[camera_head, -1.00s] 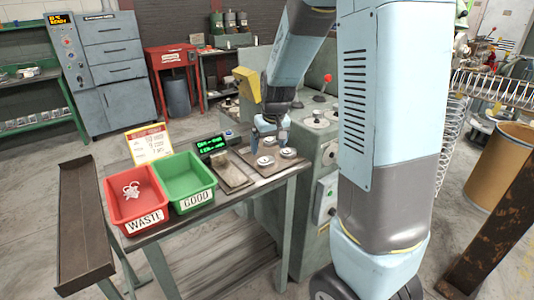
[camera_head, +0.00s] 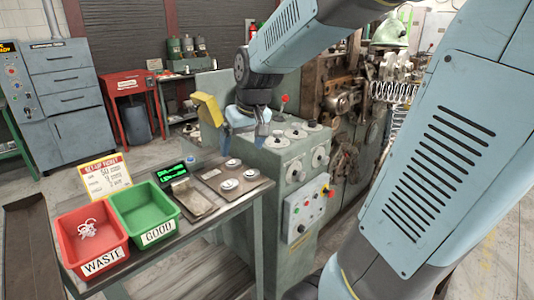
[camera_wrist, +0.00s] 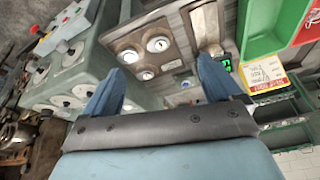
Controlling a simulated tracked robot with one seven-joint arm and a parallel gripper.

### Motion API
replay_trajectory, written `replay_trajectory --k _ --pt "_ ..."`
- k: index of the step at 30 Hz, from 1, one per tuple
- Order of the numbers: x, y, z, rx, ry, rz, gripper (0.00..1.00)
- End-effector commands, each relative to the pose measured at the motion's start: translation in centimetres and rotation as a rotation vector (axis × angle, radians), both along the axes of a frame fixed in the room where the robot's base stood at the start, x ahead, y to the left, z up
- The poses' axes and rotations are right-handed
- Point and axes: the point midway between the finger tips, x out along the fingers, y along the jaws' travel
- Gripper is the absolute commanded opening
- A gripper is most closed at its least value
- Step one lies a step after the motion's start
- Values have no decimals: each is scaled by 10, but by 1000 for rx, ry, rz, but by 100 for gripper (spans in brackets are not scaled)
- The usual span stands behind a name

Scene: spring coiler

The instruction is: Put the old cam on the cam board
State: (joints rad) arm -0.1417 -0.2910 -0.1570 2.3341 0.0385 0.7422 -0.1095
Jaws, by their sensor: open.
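The cam board (camera_head: 213,177) is a flat brown board on the bench, with three round metal discs on it: one at the back (camera_head: 233,163), one at the right (camera_head: 251,173) and one at the front (camera_head: 228,184). I cannot tell which, if any, is the old cam. The board also shows in the wrist view (camera_wrist: 178,28), ahead of my fingers. My gripper (camera_wrist: 160,86) is open, with nothing visible between its fingers. In the head view my gripper (camera_head: 250,133) is above and behind the board, by the green machine's left edge.
The green machine (camera_head: 277,172) carries several round discs on top and a red-knobbed lever. A scale with a green display (camera_head: 172,173), a green GOOD bin (camera_head: 143,212), a red WASTE bin (camera_head: 90,240) and a yellow sign (camera_head: 103,175) stand left of the board.

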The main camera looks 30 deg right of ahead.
Motion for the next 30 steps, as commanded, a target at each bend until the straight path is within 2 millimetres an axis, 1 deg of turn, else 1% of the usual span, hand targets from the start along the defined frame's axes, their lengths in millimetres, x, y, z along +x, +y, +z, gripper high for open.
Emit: replay_trajectory --k 1,6,12,15,18,21,30 --pt "-14 -1 9 2 -18 -5 91" --pt "-59 0 28 2 -56 -24 91" --pt "-110 2 40 -13 -100 -50 91" --pt "-129 2 43 -22 -118 -62 91" --pt "-143 3 44 -31 -129 -72 91" --pt "-150 4 44 -34 -134 -78 91" --pt "-152 4 43 -36 -135 -79 91"
